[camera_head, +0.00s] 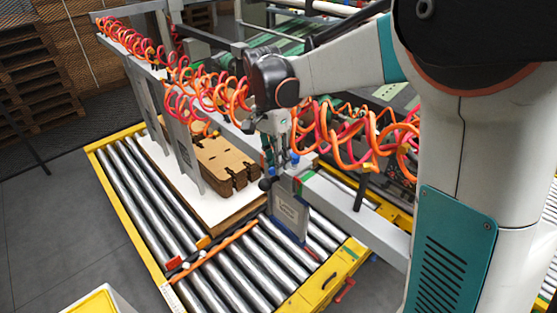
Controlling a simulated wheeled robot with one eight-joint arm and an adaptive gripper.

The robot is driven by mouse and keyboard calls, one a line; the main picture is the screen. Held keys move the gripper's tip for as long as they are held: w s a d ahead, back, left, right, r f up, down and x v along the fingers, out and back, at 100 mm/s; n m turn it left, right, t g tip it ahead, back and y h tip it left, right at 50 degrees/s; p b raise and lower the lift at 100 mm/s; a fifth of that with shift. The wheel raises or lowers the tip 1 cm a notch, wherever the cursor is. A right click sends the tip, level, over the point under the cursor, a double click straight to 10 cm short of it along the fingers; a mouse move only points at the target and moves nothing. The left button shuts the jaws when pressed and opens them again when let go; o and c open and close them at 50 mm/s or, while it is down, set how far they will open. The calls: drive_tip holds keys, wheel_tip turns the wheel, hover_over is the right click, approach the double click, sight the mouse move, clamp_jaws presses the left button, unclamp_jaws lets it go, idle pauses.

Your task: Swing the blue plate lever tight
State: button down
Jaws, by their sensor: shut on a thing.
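The blue plate (290,212) is a grey upright plate with a blue lower edge, hanging from the grey crossbar above the rollers. Its lever is small and mostly hidden at the clamp on top of the plate, near a black knob (265,184) and small blue parts. My gripper (281,154) reaches down onto this clamp from above and is shut on the lever. The exact contact and the lever's angle are too small to tell.
A grey crossbar (345,205) with coiled orange and red hoses (350,140) runs beside my arm. More grey plates (183,150) hang at the left. Brown cut blanks (225,160) lie on a white board over a yellow-framed roller conveyor (120,205).

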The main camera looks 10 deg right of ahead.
drive_tip(key=c, duration=1.5)
unclamp_jaws()
drive_tip(key=shift+w, duration=0.1)
drive_tip(key=shift+c, duration=0.2)
drive_tip(key=shift+r, duration=0.1)
wheel_tip(320, 180, up, 12)
drive_tip(key=w+a, duration=0.1)
drive_tip(key=w, duration=0.1)
drive_tip(key=shift+f, duration=0.2)
drive_tip(key=shift+a, duration=0.1)
drive_tip(key=s+d+f+n+t+b, duration=0.2)
drive_tip(key=s+f+n+t+b, duration=0.1)
drive_tip(key=s+f+b, duration=0.3)
drive_tip(key=s+d+f+n+t+b, duration=0.2)
drive_tip(key=s+f+n+b, duration=0.3)
drive_tip(key=f, duration=0.6)
drive_tip(key=s+d+f+n+t+y+b, duration=0.1)
drive_tip(key=s+f+n+t+b, duration=0.3)
drive_tip(key=s+f+b, duration=0.4)
drive_tip(key=shift+s+d+f, duration=0.6)
drive_tip(key=shift+s+d, duration=0.2)
drive_tip(key=shift+s, duration=0.4)
